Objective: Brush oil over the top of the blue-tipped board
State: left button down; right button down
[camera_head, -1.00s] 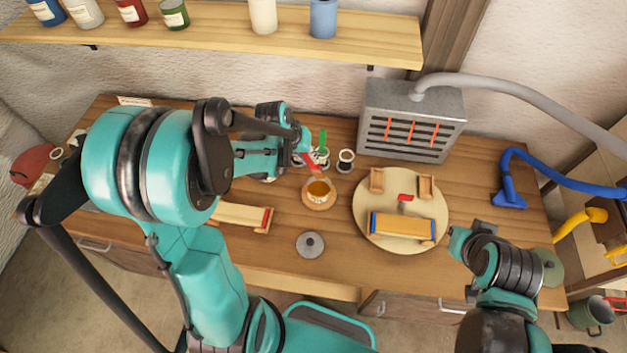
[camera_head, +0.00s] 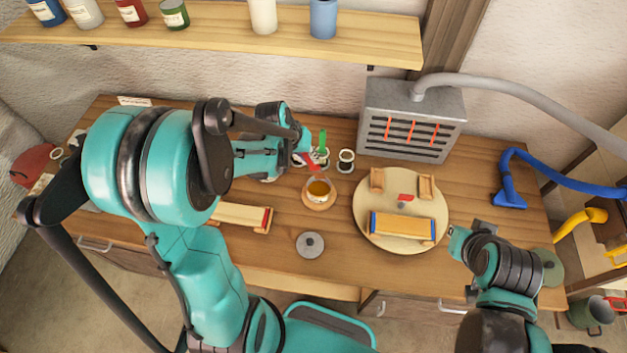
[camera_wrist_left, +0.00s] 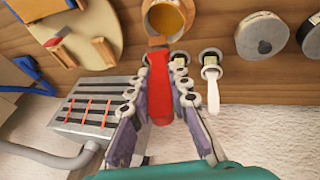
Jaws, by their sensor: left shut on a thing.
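The blue-tipped board (camera_head: 403,226) is a pale wooden lath with blue ends, lying on the front part of a round wooden disc (camera_head: 372,236). My left gripper (camera_head: 306,150) is shut on a red-handled brush (camera_wrist_left: 160,90). The brush's brown head points at the glass jar of amber oil (camera_wrist_left: 168,18) and overlaps its near rim in the left wrist view; whether it touches the oil is unclear. In the head view the jar (camera_head: 319,190) stands on a wooden coaster, left of the disc. My right gripper (camera_head: 466,238) is low at the right, its fingers unclear.
A red-tipped board (camera_head: 243,216) lies left of the jar. A grey lid (camera_head: 310,245) lies in front. Brush holders with green (camera_head: 323,140) and white handles (camera_wrist_left: 212,90) stand behind the jar. A grey slotted box (camera_head: 410,120) and blue hose (camera_head: 510,190) stand at the right.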

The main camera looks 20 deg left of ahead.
pick_arm(q)
jog(key=shift+r, duration=0.1)
notch_tip(320, 180, up, 4)
jog(key=p, duration=0.3)
dwell(0.3)
dwell(0.3)
